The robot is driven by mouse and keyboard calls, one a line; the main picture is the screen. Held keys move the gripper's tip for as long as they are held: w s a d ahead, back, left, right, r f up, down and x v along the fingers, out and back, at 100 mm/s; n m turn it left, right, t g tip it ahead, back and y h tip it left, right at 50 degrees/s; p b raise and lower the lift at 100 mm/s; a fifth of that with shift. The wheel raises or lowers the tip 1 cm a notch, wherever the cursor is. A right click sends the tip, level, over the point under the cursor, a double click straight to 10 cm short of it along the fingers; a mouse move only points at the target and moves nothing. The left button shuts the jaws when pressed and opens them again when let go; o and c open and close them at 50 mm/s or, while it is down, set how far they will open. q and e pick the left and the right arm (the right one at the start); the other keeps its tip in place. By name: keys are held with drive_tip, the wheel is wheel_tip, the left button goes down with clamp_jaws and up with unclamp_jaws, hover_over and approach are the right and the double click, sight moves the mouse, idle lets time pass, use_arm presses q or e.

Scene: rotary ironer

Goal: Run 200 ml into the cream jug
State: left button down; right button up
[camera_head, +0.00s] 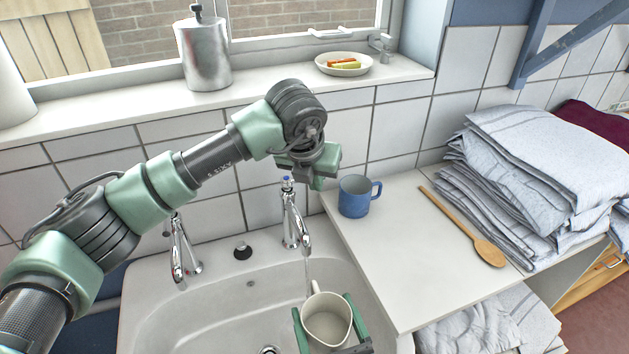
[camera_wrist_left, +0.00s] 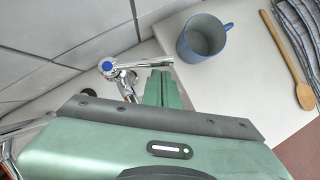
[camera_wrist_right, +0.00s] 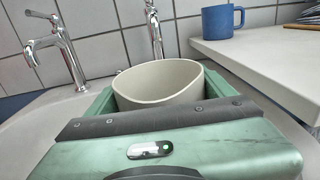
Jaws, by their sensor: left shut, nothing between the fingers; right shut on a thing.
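The cream jug (camera_head: 327,322) is upright in the sink under the blue-marked tap (camera_head: 291,215). A thin stream runs from the spout down to the jug's mouth. The water level inside cannot be made out. My right gripper (camera_head: 329,332) is shut on the jug, one green finger on each side; the jug also shows in the right wrist view (camera_wrist_right: 158,84). My left gripper (camera_head: 318,183) is shut and empty, just right of the tap's top; in the left wrist view its closed fingers (camera_wrist_left: 160,89) are beside the blue-topped tap handle (camera_wrist_left: 108,68). Contact cannot be told.
A second tap (camera_head: 180,250) stands at the left of the white sink (camera_head: 150,300). A blue mug (camera_head: 355,197) and a wooden spoon (camera_head: 465,228) lie on the right counter, before folded linen (camera_head: 540,170). The sill above holds a metal dispenser (camera_head: 204,55) and a dish (camera_head: 343,70).

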use_arm(q)
drive_tip(key=shift+s, duration=0.1)
use_arm(e)
drive_tip(key=shift+w, duration=0.1)
use_arm(q)
drive_tip(key=s+r, duration=0.8)
drive_tip(key=shift+a, duration=0.2)
use_arm(e)
drive_tip(key=x, duration=1.3)
drive_tip(key=shift+w, duration=0.15)
idle(3.2)
